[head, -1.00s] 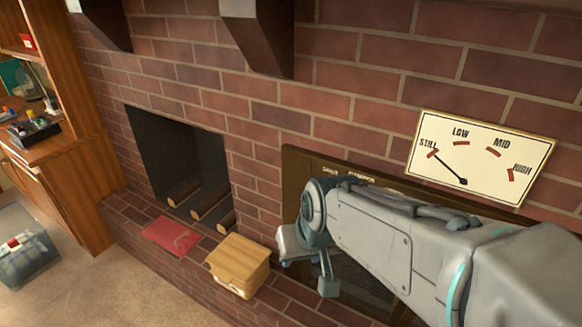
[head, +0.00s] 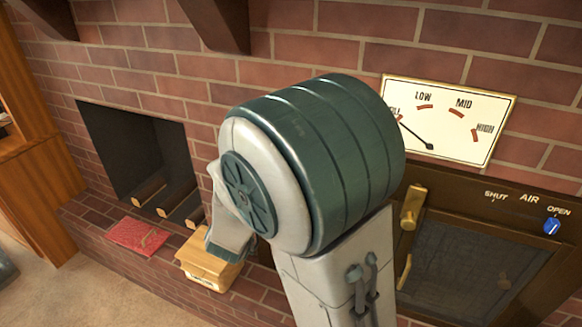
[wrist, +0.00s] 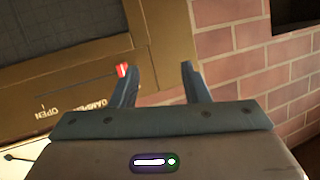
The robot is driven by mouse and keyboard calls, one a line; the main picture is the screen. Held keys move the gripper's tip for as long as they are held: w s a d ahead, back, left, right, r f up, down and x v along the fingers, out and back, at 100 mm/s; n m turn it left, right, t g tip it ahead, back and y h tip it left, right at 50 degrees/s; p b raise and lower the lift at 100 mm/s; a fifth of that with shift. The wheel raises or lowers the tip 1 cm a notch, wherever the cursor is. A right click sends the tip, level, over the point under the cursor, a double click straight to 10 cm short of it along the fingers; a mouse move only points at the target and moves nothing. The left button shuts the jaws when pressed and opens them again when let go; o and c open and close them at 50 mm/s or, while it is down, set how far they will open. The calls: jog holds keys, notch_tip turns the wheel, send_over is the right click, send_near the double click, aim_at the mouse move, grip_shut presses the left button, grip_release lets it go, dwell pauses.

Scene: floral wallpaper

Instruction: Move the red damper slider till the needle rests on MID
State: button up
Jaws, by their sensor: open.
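The red damper slider (wrist: 122,70) shows in the wrist view on the brown stove front, at the right end of a thin slot, away from the OPEN lettering. My gripper (wrist: 158,68) is open and empty. Its left fingertip is right beside the slider, and the slider is outside the jaws; I cannot tell whether they touch. In the head view the dial (head: 470,128) hangs on the brick wall, with its needle (head: 416,134) pointing at the STILL end. My arm hides the slider and gripper there.
The stove (head: 450,200) has a glass door with a brass handle (head: 411,207) and a blue AIR knob (head: 551,226) near OPEN. A wooden box (head: 205,265) and a red mat (head: 138,235) lie on the brick hearth, left of my arm.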

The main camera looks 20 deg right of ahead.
jog(key=w+d+r+m+h+b, duration=0.1)
jog(key=w+d+h, duration=0.5)
jog(key=d, duration=0.6)
jog(key=shift+w+d+m, duration=0.25)
jog(key=shift+w+m, duration=0.05)
jog(key=shift+w, duration=0.2)
